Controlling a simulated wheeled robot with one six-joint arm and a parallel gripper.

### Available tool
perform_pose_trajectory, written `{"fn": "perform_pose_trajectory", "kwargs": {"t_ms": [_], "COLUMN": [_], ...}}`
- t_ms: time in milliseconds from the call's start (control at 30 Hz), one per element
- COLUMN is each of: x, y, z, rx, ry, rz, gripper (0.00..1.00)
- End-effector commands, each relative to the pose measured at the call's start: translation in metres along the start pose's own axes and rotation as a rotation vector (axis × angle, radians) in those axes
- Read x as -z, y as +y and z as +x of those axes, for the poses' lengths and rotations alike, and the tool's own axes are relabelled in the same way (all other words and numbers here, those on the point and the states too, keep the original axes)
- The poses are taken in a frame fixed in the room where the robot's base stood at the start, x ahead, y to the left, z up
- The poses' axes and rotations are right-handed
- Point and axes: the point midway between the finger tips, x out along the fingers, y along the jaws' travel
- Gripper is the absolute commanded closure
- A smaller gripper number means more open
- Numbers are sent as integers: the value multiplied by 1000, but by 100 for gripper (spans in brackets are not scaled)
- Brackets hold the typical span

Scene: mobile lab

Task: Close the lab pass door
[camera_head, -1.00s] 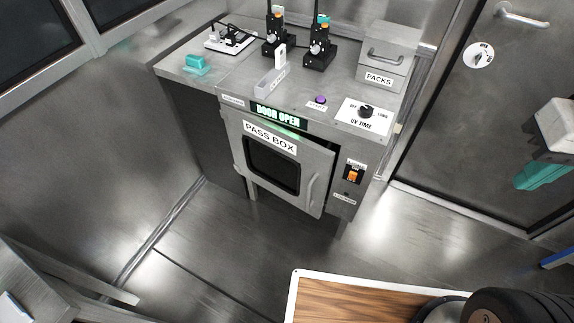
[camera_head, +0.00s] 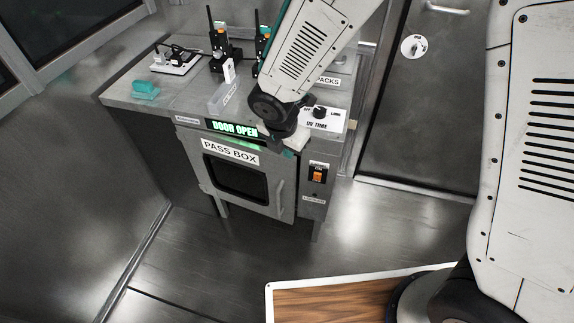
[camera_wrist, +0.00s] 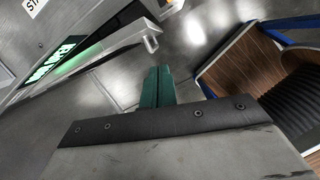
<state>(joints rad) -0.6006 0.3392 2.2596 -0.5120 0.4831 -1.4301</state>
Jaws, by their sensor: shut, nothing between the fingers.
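The pass box door (camera_head: 268,207) is a grey panel with a dark window and a handle (camera_head: 281,196) on its right side. It stands slightly ajar, with green light showing along its top, and the display above it (camera_head: 232,129) reads DOOR OPEN. My gripper (camera_head: 289,153) is at the door's upper right corner; contact cannot be told from here. In the wrist view its teal fingers (camera_wrist: 158,86) are together and empty, beside the door handle (camera_wrist: 151,43). My arm hides part of the box's top front.
A switch panel (camera_head: 317,176) is right of the door. A wood-topped surface (camera_head: 335,300) is in front; open floor lies between.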

Motion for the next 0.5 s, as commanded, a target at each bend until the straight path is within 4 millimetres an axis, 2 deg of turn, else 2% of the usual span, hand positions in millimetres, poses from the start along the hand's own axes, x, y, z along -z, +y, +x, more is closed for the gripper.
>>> {"fn": "perform_pose_trajectory", "kwargs": {"t_ms": [33,167,367,500], "x": [11,24,27,27], "y": [6,16,17,16], "z": [11,25,47,75], "rx": [-1,-11,-12,-8], "ry": [6,11,13,14], "rz": [-70,-181,-206,-204], "gripper": [100,100,100,100]}}
